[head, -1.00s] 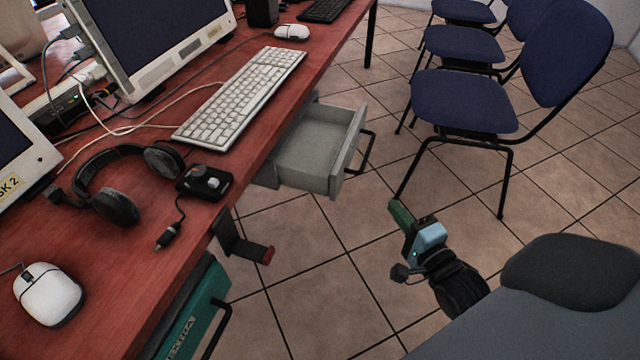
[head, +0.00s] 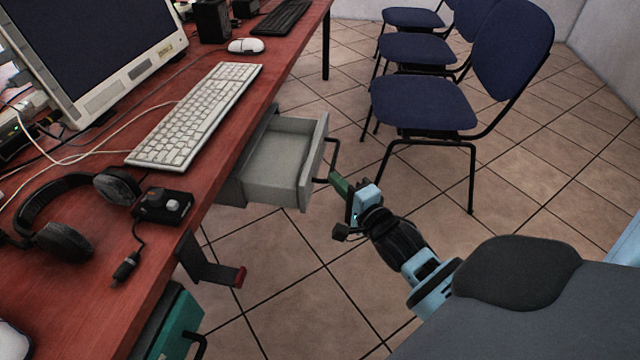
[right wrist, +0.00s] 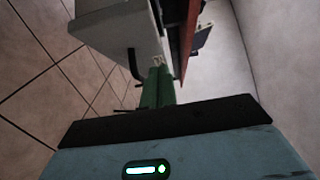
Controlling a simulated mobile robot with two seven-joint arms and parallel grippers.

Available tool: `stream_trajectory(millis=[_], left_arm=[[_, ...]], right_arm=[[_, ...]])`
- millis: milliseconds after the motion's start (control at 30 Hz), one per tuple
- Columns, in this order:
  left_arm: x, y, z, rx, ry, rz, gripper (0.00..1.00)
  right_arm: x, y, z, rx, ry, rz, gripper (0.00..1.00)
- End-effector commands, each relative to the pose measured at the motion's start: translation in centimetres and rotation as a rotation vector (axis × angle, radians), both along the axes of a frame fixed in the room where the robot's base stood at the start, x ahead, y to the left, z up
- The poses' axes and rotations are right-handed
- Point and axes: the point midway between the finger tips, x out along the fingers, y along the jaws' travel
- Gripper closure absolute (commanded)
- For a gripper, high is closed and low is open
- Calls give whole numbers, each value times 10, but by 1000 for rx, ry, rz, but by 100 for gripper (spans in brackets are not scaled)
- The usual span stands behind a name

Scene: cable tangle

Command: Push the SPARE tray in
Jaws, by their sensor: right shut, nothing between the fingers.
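A grey tray (head: 285,165) hangs pulled out under the desk's edge, open-topped and empty, with a black bar handle (head: 332,158) on its front. No name label can be read on it. My right gripper (head: 339,182) has its green fingers shut and empty, just in front of the tray at the handle's lower end. In the right wrist view the shut fingers (right wrist: 157,86) point at the tray's front (right wrist: 122,30), with the handle (right wrist: 133,66) close beside them. I cannot tell whether they touch. My left gripper is not in view.
The red desk (head: 225,125) carries a keyboard (head: 196,115), monitor and headset (head: 60,215). A teal tray (head: 172,322) and a black bracket with a red tip (head: 212,268) are under the near edge. Blue chairs (head: 424,102) stand behind at right. The tiled floor between is clear.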

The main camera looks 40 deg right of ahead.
Motion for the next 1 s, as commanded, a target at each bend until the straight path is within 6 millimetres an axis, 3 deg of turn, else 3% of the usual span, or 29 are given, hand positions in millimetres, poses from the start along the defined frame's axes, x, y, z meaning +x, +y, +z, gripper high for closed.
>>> stream_trajectory(millis=[300, 767, 1000], left_arm=[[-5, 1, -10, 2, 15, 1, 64], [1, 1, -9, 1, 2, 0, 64], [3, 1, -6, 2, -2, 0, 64]], right_arm=[[26, 25, -1, 3, 2, 1, 100], [29, 28, -1, 3, 1, 1, 100], [63, 55, 0, 10, -2, -3, 100]])
